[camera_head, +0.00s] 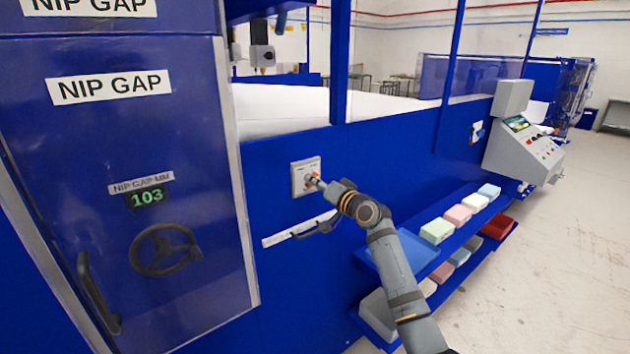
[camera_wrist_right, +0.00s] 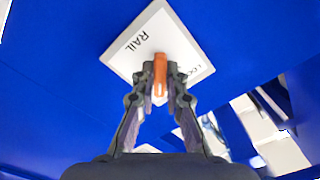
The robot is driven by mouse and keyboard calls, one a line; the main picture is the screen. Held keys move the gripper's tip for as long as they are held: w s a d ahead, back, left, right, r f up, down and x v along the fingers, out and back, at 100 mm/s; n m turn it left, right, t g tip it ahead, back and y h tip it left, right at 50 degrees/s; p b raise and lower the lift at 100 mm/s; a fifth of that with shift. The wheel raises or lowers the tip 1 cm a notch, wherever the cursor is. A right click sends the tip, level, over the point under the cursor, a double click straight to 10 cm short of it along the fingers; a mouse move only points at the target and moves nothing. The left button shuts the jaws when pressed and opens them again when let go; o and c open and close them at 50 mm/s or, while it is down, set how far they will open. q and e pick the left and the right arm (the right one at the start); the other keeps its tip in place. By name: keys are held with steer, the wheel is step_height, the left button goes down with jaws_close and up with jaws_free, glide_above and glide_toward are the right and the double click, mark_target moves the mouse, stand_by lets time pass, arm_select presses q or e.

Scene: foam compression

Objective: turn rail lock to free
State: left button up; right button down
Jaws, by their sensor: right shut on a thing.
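The rail lock is a white square plate (camera_head: 299,178) on the blue machine wall, with a knob at its middle. In the right wrist view the plate (camera_wrist_right: 184,36) bears the word RAIL and a partly hidden second word. An orange knob (camera_wrist_right: 160,76) stands out from it. My right gripper (camera_wrist_right: 160,74) is shut on the orange knob, one finger on each side. In the head view my right gripper (camera_head: 317,182) reaches the plate from the lower right and hides part of the knob. My left gripper is not in view.
A rail with a dark handle (camera_head: 316,229) runs just below the plate. A shelf with a blue tray (camera_head: 402,250) and several foam blocks (camera_head: 458,214) is at right. The nip gap cabinet has a handwheel (camera_head: 165,250) and a display (camera_head: 148,198) reading 103.

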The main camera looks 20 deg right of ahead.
steer(key=shift+m, duration=0.3)
stand_by(0.4)
steer(key=c, duration=1.4)
jaws_free()
steer(key=v, duration=1.2)
